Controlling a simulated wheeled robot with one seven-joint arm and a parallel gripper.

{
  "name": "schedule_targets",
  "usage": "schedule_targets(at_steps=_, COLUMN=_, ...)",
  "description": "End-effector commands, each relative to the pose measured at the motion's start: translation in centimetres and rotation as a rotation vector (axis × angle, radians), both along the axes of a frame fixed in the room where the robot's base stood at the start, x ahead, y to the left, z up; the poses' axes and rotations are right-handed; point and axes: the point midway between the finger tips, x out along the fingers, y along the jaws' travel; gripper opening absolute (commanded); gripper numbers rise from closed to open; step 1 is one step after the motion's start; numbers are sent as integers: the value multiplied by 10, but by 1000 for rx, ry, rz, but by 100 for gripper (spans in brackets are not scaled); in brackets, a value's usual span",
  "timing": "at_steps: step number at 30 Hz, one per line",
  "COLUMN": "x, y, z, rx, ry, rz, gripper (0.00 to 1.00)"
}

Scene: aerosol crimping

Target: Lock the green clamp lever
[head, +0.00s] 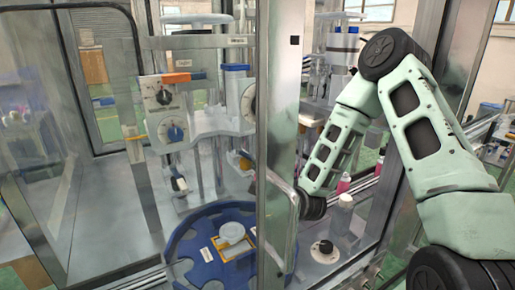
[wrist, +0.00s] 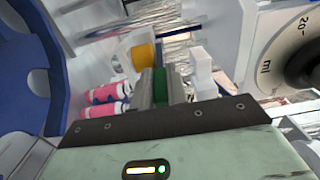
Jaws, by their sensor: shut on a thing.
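In the wrist view, the green clamp lever (wrist: 161,84) shows as a narrow green piece between the grey fingers of my gripper (wrist: 163,78). The fingers are shut on it, and they cover much of it. An orange-yellow cylinder (wrist: 143,57) is just beyond, up and to the left. A white block (wrist: 203,76) stands close on the right of the fingers. In the head view, the metal door post hides my gripper and the lever. I cannot tell the lever's exact angle.
The metal door post (head: 280,120) stands close beside my arm. A blue round tray (head: 190,240) is low in the machine. Pink bottles (wrist: 107,92) lie left of the fingers in the wrist view. A dial (wrist: 302,62) is close on the right.

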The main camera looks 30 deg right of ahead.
Motion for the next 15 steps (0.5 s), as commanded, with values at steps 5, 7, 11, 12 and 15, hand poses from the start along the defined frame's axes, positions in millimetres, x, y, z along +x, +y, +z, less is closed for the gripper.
schedule_targets(at_steps=5, x=-1, y=1, z=-1, rx=1, ry=5, rz=2, gripper=3)
schedule_targets(at_steps=7, x=-1, y=1, z=-1, rx=1, ry=5, rz=2, gripper=3)
schedule_targets(at_steps=11, x=-1, y=6, z=-2, rx=1, ry=4, rz=3, gripper=3)
schedule_targets(at_steps=12, x=-1, y=8, z=-2, rx=1, ry=3, rz=4, gripper=3)
schedule_targets(at_steps=15, x=-2, y=15, z=-2, rx=1, ry=3, rz=4, gripper=3)
